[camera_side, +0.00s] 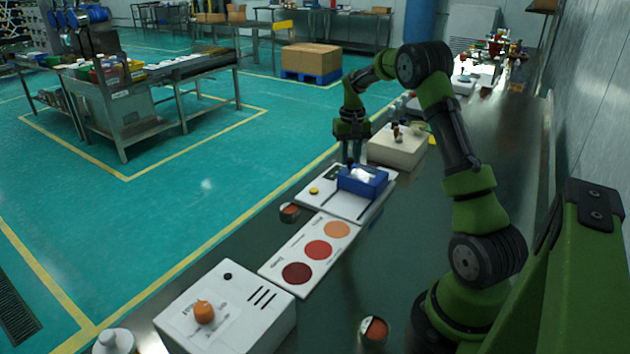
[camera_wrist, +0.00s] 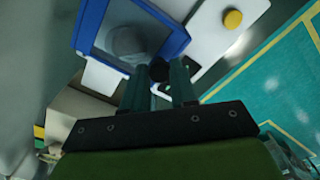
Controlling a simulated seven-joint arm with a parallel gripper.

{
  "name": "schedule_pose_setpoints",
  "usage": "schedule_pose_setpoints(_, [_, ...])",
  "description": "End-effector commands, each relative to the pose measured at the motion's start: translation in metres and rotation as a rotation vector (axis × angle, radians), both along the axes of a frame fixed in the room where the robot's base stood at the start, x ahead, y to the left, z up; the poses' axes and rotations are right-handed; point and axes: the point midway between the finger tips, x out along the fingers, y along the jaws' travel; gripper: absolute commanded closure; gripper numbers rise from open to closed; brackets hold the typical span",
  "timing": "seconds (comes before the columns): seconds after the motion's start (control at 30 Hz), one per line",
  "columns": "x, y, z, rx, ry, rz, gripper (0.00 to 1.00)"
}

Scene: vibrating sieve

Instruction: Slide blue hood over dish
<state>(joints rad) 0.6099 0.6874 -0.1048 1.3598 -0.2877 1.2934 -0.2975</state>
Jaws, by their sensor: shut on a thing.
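The blue hood (camera_side: 350,185) sits on a white device (camera_side: 325,200) in the side view. In the wrist view it shows as a blue frame (camera_wrist: 178,42) around a grey see-through window. A blurred, round, pale shape, perhaps the dish (camera_wrist: 127,40), shows through that window. A white thing also shows inside the hood in the side view, but its shape is unclear. My gripper (camera_wrist: 160,75) is at the edge of the hood, its fingers closed around a dark round knob (camera_wrist: 158,70). In the side view my gripper (camera_side: 351,160) is just behind the hood.
The device has a yellow button (camera_side: 313,190) left of the hood. In front lie a white board with three coloured discs (camera_side: 318,249) and a white box with an orange knob (camera_side: 205,311). Another pale box (camera_side: 398,148) stands behind my gripper. A small cup (camera_side: 290,211) stands at left.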

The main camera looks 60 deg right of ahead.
Motion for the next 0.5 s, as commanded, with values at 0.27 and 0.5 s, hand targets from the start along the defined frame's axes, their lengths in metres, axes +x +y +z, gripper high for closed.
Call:
schedule_pose_setpoints(0.27, [0.001, -0.036, 0.001, -0.001, -0.003, 0.004, 1.00])
schedule_pose_setpoints(0.5, [0.000, -0.040, 0.001, -0.008, -0.004, 0.005, 1.00])
